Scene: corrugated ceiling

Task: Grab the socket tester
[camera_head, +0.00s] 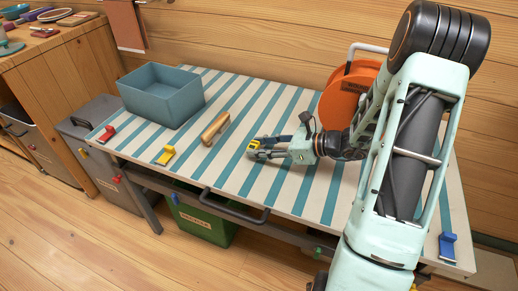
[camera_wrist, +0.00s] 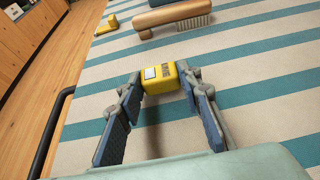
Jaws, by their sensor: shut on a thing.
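The socket tester is a small yellow block with a dark and a pale patch on its top (camera_head: 254,145). It also shows in the wrist view (camera_wrist: 159,78), between the tips of my gripper (camera_wrist: 162,92). My gripper (camera_head: 259,147) is shut on it, with one blue-padded finger on each side. The tester is at or just above the striped table top (camera_head: 283,101); I cannot tell whether it touches it. Its underside is hidden.
A wooden-handled brush (camera_head: 215,128) lies beyond the tester. A blue-grey bin (camera_head: 160,100) stands at the back left, and an orange reel (camera_head: 345,97) at the back right. Red (camera_head: 106,135), yellow (camera_head: 165,156) and blue (camera_head: 447,245) clamps sit near the table edges.

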